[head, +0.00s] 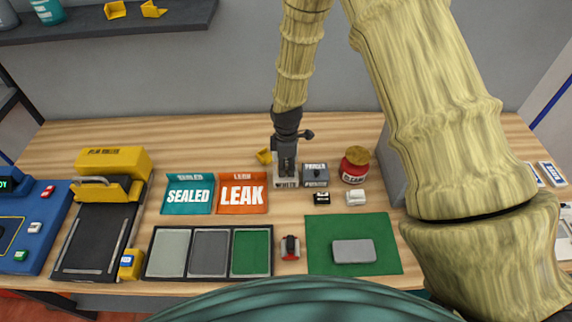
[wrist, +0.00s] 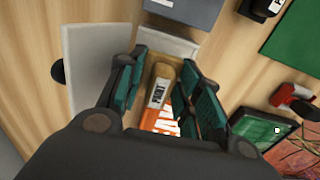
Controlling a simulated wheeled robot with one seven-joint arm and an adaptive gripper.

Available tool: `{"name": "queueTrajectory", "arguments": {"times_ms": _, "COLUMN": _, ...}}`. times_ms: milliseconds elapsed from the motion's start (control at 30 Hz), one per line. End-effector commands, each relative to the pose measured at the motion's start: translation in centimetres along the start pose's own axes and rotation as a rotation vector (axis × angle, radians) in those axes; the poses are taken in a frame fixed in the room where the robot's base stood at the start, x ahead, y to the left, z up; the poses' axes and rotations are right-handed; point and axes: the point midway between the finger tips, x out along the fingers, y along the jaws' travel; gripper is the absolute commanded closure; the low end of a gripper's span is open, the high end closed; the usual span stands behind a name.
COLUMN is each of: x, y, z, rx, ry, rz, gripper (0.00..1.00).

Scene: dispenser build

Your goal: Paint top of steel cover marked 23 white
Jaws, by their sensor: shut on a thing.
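My gripper (head: 287,164) is upright at the back middle of the bench. In the wrist view its teal-padded fingers (wrist: 163,88) are shut on a tan-handled tool (wrist: 162,76) with a white label that seems to read PAINT. The tool's lower end is hidden. A pale container (head: 286,183) marked with a word like WHITE is directly below the gripper; contact cannot be told. A grey rounded plate (head: 353,250), perhaps the steel cover, lies on the green mat (head: 318,230) at front right. No number 23 is legible on it.
A dark PRIMER box (head: 316,174) and a red jar (head: 354,167) stand right of the gripper. SEALED (head: 189,211) and LEAK (head: 242,208) trays lie left. A three-section tray (head: 225,277) and a small red-black item (head: 290,247) are in front. A yellow-black machine (head: 88,235) stands further left.

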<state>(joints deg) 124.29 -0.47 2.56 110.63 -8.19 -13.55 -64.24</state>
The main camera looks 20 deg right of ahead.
Motion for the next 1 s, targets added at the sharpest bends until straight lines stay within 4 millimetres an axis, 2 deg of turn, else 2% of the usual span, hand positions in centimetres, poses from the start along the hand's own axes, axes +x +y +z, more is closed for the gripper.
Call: {"name": "queueTrajectory", "arguments": {"times_ms": 1000, "x": 0.65, "y": -0.01, "z": 0.0, "rx": 0.0, "ry": 0.0, "rz": 0.0, "gripper": 0.83}}
